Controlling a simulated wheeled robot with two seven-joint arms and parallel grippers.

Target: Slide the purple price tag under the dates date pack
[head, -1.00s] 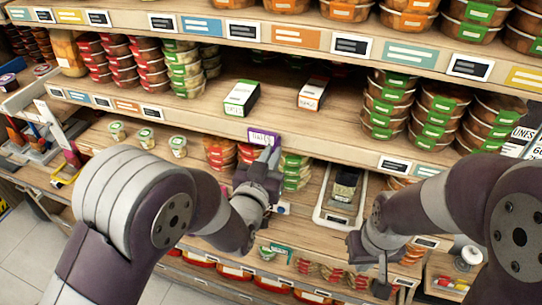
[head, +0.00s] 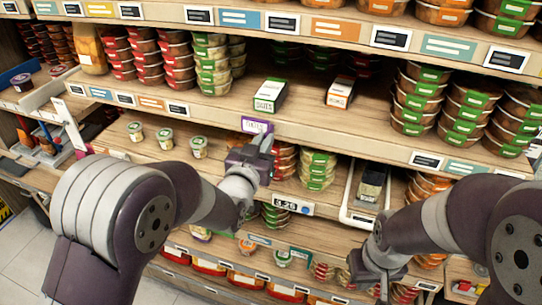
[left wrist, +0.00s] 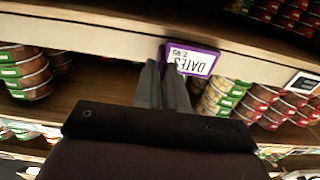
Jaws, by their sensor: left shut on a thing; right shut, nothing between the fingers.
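The purple-bordered price tag (head: 257,125) reads DATES in the left wrist view (left wrist: 193,61), where it appears upside down. My left gripper (head: 264,143) is shut on the tag by its edge; the fingers also show in the left wrist view (left wrist: 166,88). The tag is at the front edge of the middle shelf, just below a white pack with a green label (head: 270,95). That pack's small print appears to read DATES. Whether the tag touches the shelf edge is unclear. My right gripper (head: 380,285) is shut and empty, low at the right.
A white pack with an orange label (head: 340,92) stands right of the green one. Several price tags (head: 152,104) line the shelf edge to the left, with bare edge around the purple tag. Stacked tubs (head: 318,170) sit below, close to my left gripper.

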